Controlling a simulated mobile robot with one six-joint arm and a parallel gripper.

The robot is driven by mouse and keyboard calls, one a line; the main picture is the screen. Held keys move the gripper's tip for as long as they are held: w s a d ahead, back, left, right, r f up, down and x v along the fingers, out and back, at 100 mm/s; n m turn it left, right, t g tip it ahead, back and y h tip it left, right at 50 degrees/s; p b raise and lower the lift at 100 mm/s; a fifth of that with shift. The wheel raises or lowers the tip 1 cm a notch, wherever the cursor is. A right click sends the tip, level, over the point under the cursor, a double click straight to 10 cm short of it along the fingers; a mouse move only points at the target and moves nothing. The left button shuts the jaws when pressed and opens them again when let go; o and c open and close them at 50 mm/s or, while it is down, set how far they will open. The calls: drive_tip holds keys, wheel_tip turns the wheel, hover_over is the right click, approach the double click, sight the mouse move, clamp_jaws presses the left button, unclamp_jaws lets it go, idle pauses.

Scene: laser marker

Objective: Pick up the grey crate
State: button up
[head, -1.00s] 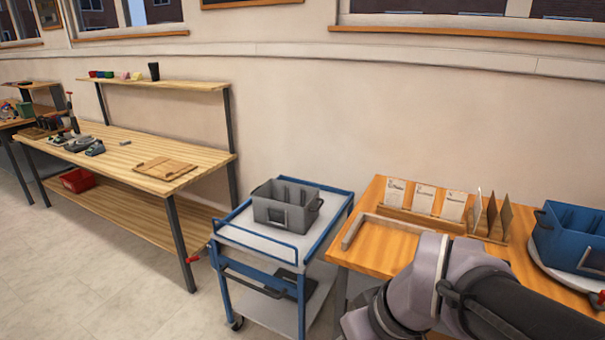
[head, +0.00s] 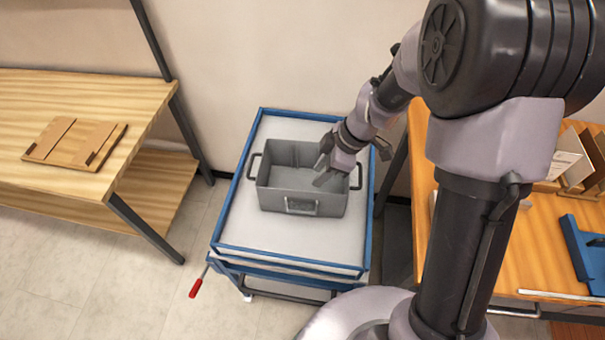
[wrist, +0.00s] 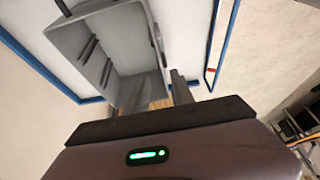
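The grey crate (head: 300,205) is an open-topped box with side handles and stands upright on the blue-framed cart (head: 240,225). It looks empty in the head view. My gripper (head: 323,172) is at the crate's right end, pointing down, its fingers near the right rim and handle. In the wrist view the crate (wrist: 125,50) is just ahead of my gripper (wrist: 155,95). The fingers are apart with a gap between them, one by the crate's inside and the other beyond its end wall. Whether either finger touches the crate I cannot tell.
A wooden workbench (head: 70,100) with a brown board (head: 75,142) stands to the left. A wooden table (head: 530,250) with upright cards and a blue object (head: 585,250) is to the right, partly behind my arm. The wall is close behind the cart.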

sight(301, 192)
drive_tip(key=b+x, duration=0.3)
drive_tip(key=x, duration=0.8)
drive_tip(key=shift+a+f, duration=0.2)
drive_tip(key=shift+a, duration=0.05)
drive_tip(key=shift+c, duration=0.4)
clamp_jaws()
drive_tip(key=shift+w+r, duration=0.1)
